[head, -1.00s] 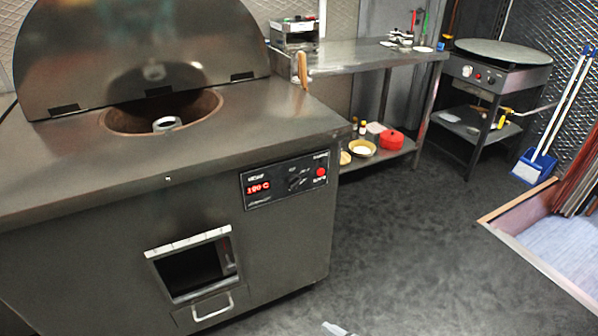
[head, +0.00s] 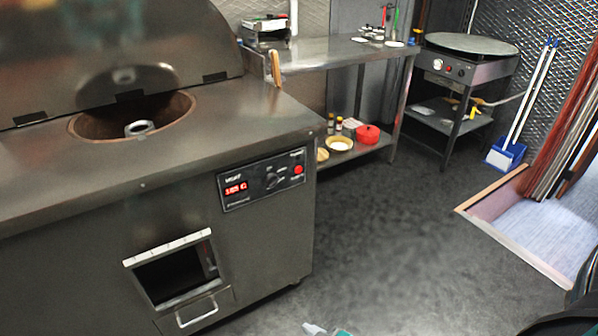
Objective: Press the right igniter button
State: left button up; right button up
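The tandoor counter's front panel (head: 262,180) has a red lit display, a dark knob and a round red button (head: 299,170) at its right end. At the back right, a round griddle stand (head: 470,62) has a small front panel with a pale round dial (head: 437,64) and small red controls (head: 460,70). No button carries a label I can read, so I cannot tell which one is the right igniter. Neither gripper is in view, and nothing touches the buttons.
A blue dustpan (head: 505,157) stands at right. A small pale object (head: 314,329) shows at the bottom edge.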

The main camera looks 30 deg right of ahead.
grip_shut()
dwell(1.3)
